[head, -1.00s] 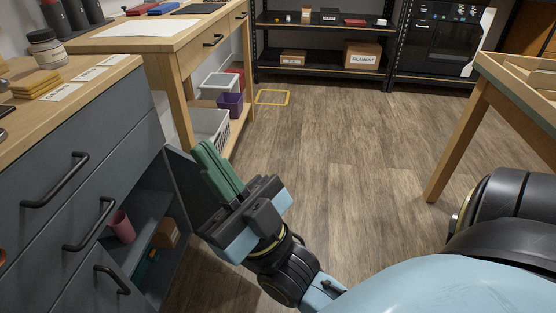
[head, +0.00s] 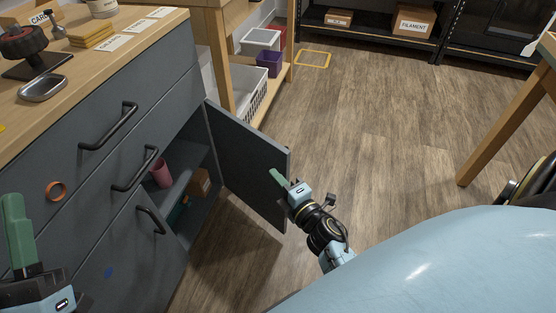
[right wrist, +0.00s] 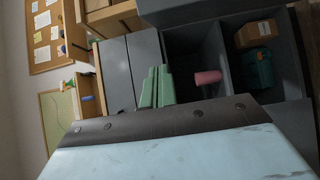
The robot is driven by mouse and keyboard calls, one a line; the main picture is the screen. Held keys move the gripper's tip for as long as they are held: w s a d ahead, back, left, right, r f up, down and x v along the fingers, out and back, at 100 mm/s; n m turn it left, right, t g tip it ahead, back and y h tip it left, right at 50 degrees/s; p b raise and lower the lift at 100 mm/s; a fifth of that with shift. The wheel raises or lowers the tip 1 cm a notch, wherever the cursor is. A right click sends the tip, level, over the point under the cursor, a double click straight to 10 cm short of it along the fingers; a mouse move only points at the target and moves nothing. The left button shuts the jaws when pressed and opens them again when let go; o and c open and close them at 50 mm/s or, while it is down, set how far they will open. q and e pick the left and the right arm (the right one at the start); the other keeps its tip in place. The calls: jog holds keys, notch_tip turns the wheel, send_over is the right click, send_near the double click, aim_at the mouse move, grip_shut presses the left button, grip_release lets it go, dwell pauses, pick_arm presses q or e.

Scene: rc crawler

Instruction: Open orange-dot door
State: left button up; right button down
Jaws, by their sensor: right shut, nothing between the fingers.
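The open cabinet door (head: 245,165) is a grey panel swung far out from the right end of the grey cabinet. Its inner face shows; its outer face is turned away, and I see no orange dot on it. My right gripper (head: 278,178) is shut and empty, with its green fingers in front of the door's inner face near the free edge; I cannot tell if they touch. The green fingers also show in the right wrist view (right wrist: 157,87), pointing toward the open compartment. My left gripper (head: 18,230) is at the lower left, partly cut off; its jaw opening is unclear.
A pink cup (head: 161,173) and a cardboard box (head: 199,184) are inside the cabinet. A closed door with a blue dot (head: 109,271) is beside the opening. Drawer handles stick out. A wooden bench (head: 228,55) stands behind; the floor (head: 370,130) to the right is clear.

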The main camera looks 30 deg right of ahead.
aim_at(278, 158)
pick_arm(q)
jog(key=shift+s+a+r+t+h+b, duration=0.15)
jog(key=shift+s+r+t+b, duration=0.2)
jog(key=shift+s+t, duration=0.25)
jog(key=shift+s+a+r+t+h+b, duration=0.15)
jog(key=shift+s+r+t+b, duration=0.25)
jog(key=shift+t, duration=0.3)
pick_arm(e)
jog(key=shift+w+d, duration=0.65)
jog(key=shift+w, duration=0.3)
jog(key=shift+w+d, duration=0.6)
jog(key=shift+w, duration=0.3)
jog(key=shift+w+d, duration=0.65)
jog(key=shift+w, duration=0.3)
pick_arm(q)
jog(key=shift+f, duration=0.1)
